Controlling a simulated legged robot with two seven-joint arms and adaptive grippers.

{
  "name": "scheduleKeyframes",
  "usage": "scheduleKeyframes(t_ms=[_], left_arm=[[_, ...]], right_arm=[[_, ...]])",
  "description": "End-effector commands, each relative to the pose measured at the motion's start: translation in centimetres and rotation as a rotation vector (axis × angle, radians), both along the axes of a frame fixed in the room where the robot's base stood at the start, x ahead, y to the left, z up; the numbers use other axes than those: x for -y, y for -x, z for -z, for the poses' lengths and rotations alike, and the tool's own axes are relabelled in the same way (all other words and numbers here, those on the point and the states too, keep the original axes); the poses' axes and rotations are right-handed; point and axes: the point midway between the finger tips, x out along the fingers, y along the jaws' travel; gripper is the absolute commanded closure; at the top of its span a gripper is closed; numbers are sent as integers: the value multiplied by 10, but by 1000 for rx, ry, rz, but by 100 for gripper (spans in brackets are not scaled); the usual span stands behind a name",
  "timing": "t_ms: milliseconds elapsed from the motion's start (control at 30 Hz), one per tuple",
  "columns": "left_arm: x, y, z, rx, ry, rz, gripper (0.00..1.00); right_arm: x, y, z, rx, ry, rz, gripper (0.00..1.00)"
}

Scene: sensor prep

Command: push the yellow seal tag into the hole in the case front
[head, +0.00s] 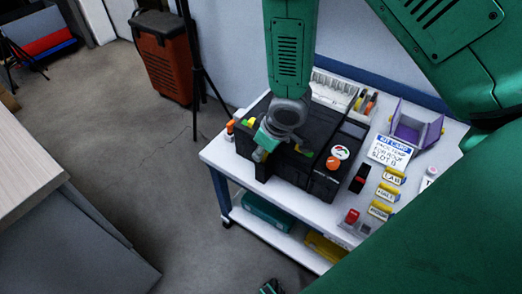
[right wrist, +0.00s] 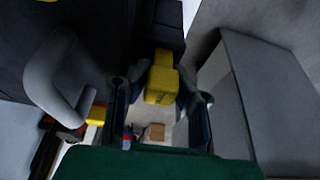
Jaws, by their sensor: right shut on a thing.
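The black case (head: 312,170) stands on the white table in the head view. My right gripper (head: 262,145) is at its front left side, shut on the yellow seal tag (head: 258,156). In the right wrist view the tag (right wrist: 160,86) sits between the two fingers of the right gripper (right wrist: 160,100), with its far end up against a dark part of the case (right wrist: 157,28). The hole is hidden, so I cannot tell how far the tag is in. A small green and dark piece at the bottom edge of the head view seems to be my left gripper (head: 269,287); its fingers do not show clearly.
A kit card (head: 389,152), labelled yellow blocks (head: 388,192), a purple holder (head: 416,130) and a red-topped item (head: 351,216) are right of the case on the table (head: 218,155). A teal box (head: 268,215) lies on the lower shelf. Open floor lies left.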

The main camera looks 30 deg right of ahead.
Motion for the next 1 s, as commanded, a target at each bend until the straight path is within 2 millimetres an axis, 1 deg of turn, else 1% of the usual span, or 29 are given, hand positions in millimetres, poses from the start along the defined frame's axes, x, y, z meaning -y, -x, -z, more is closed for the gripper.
scheduleKeyframes(t_ms=[300, 900, 933, 1000], left_arm=[[0, 0, -2, 0, 0, 0, 100], [0, 0, -2, 0, 0, 0, 100], [0, 0, -2, 0, 0, 0, 100], [0, 0, -2, 0, 0, 0, 100]], right_arm=[[1, 0, 4, -2, 0, 1, 100], [1, 0, 5, -3, 2, 1, 100], [1, 0, 5, -3, 1, 2, 81], [1, 0, 5, -3, 1, 2, 60]])
